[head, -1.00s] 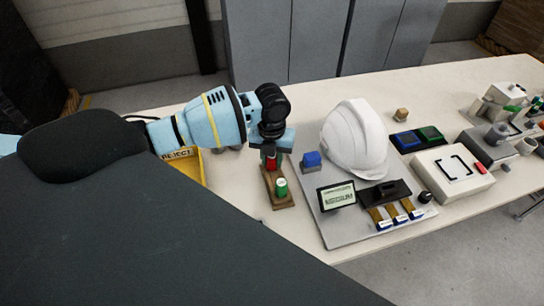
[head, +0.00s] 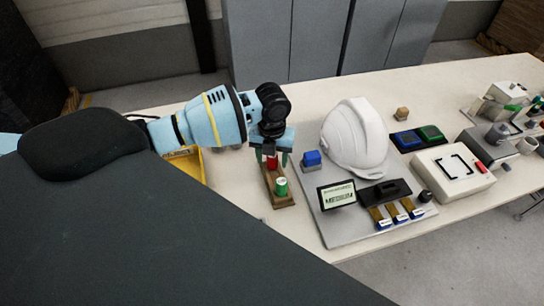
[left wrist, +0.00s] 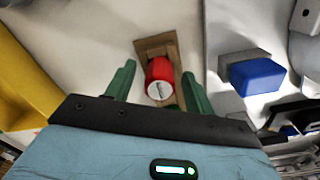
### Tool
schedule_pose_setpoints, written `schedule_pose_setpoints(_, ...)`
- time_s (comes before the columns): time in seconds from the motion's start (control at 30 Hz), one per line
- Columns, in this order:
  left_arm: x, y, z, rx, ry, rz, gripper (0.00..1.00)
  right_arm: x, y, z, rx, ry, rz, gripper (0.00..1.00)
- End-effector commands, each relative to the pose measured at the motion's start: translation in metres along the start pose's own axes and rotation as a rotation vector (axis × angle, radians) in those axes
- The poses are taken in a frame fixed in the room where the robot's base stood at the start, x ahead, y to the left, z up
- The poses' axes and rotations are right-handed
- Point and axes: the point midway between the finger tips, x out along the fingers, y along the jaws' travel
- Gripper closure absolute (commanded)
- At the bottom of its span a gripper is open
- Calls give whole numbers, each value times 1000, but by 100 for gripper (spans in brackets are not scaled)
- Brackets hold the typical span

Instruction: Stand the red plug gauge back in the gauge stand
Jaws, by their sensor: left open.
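The red plug gauge (head: 272,163) stands upright in the far end of the brown wooden gauge stand (head: 283,203). A green gauge (head: 281,186) stands in the near end. My left gripper (head: 271,157) is open above the stand, with a finger on either side of the red gauge. In the left wrist view the red gauge (left wrist: 159,79) shows its round marked top between the spread green fingers, with a gap on each side, and the stand (left wrist: 152,46) lies under it. My right gripper is not in view.
Right of the stand, a grey board (head: 340,229) bears a white helmet shell (head: 356,138), a blue block (head: 312,158) and a small display (head: 337,196). A yellow bin (head: 190,165) is partly hidden behind my left arm. Bare table lies in front of the stand.

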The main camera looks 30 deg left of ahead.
Motion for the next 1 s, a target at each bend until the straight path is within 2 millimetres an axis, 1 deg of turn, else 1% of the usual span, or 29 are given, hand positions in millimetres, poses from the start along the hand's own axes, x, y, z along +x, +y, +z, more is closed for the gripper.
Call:
schedule_pose_setpoints(0.17, 0, 0, 0, 0, 0, 0, 46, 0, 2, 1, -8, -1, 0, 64)
schedule_pose_setpoints(0.23, -6, 0, 0, 0, -2, -1, 46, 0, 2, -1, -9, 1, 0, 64)
schedule_pose_setpoints(0.37, -24, 0, 1, -1, -4, -1, 46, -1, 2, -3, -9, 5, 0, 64)
schedule_pose_setpoints(0.6, -62, 0, 1, 0, -3, -1, 46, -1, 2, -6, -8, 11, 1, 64)
schedule_pose_setpoints(0.7, -71, 0, 1, -1, -2, -1, 46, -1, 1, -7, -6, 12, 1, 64)
schedule_pose_setpoints(0.83, -78, 0, 0, -1, -1, 0, 46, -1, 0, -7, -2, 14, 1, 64)
schedule_pose_setpoints(1.0, -78, 0, 0, 0, 0, 0, 46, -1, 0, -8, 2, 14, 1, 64)
